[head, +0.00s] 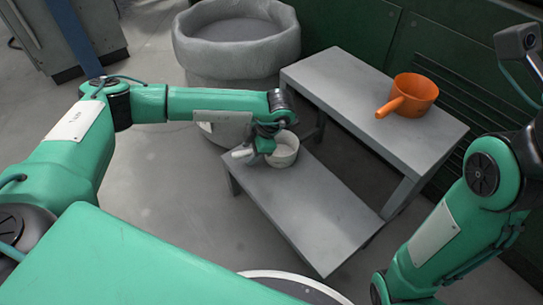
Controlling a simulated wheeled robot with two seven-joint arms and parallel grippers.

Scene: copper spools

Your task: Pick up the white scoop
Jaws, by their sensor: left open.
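The white scoop (285,152) stands on the lower step of a grey two-level bench, near that step's far left end. Its short handle (241,152) points left. My left gripper (262,147) is at the scoop, over the handle side where the handle meets the cup. The gripper is open. Its fingers are small and partly hidden by the wrist, so I cannot tell whether they touch the handle. My right arm stands at the right of the view, and its gripper does not show.
The grey bench has a lower step (310,210) and a higher step (340,85). An orange scoop (415,93) sits on the higher step. A large round grey vessel (237,45) stands behind the left arm. The lower step is clear to the right of the white scoop.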

